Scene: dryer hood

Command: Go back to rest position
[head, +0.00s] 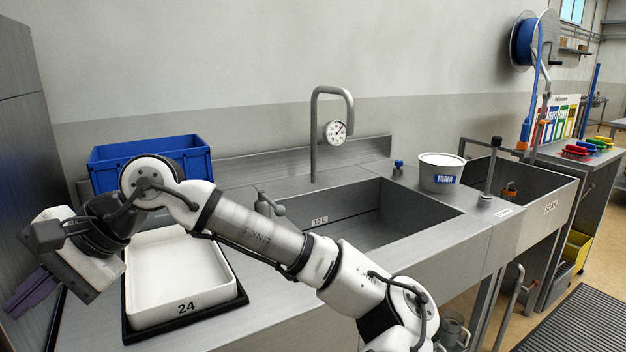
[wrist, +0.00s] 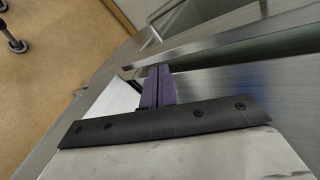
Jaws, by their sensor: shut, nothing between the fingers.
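My arm reaches from the bottom right of the head view across the sink front to the left. My gripper (head: 22,300) has purple fingers and hangs at the far left, beside the white tray marked 24 (head: 180,280). The fingers are together with nothing between them; they also show closed in the wrist view (wrist: 158,84). My gripper is apart from the tray in the head view. Part of the tray and the blue crate are hidden behind my arm.
A blue crate (head: 190,148) stands behind the tray. The sink basin (head: 400,207) is right of it, with a gauge tap (head: 335,131). A FOAM tub (head: 440,172) stands on the right ledge. A grey panel (head: 25,150) rises close to my gripper at the left.

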